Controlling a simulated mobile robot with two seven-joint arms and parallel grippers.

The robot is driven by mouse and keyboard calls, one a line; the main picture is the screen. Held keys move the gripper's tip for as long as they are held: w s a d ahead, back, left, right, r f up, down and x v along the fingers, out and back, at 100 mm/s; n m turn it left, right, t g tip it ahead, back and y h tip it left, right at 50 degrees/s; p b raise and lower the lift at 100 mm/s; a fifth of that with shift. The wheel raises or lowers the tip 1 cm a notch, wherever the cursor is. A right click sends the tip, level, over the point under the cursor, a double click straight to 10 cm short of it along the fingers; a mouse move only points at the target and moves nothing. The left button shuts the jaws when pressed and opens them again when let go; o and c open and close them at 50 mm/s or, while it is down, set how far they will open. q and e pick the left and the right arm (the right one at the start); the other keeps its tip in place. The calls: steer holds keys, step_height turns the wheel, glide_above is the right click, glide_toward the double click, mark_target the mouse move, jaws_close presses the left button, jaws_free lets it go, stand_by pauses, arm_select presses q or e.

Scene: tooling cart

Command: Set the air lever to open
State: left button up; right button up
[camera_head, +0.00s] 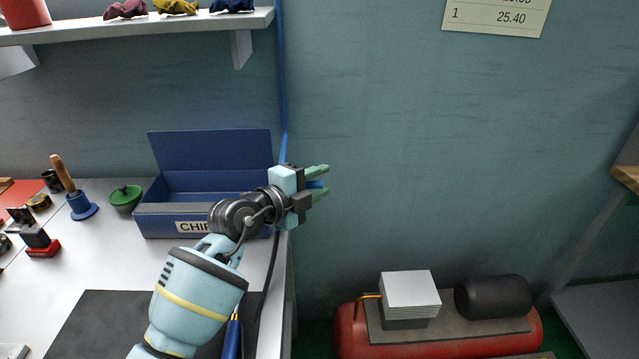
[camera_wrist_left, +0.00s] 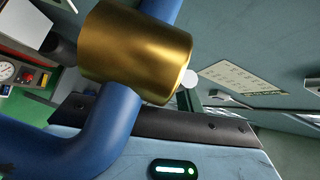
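My left gripper (camera_head: 318,182) is at the right edge of the bench. Its two green fingers are spread and point right. A small blue piece shows between them; I cannot tell whether it is the air lever or whether the fingers touch it. A blue pipe (camera_head: 284,75) runs down the wall to behind the gripper. In the left wrist view a brass cylinder (camera_wrist_left: 137,52) sits close on blue tubing (camera_wrist_left: 108,125), with a small white round part (camera_wrist_left: 188,78) beside it. The air lever is not clearly visible, so its setting cannot be told. My right gripper is out of view.
A blue open box (camera_head: 160,222) stands just left of my gripper. A shelf (camera_head: 140,25) hangs above. A red tank (camera_head: 350,330) with a black motor (camera_head: 493,297) is low at right. The wall right of the gripper is clear.

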arm_select(q)
steer(key=shift+w+d, duration=0.2)
steer(key=shift+w, duration=0.05)
steer(key=shift+c, duration=0.4)
jaws_close()
steer(key=shift+a, duration=0.1)
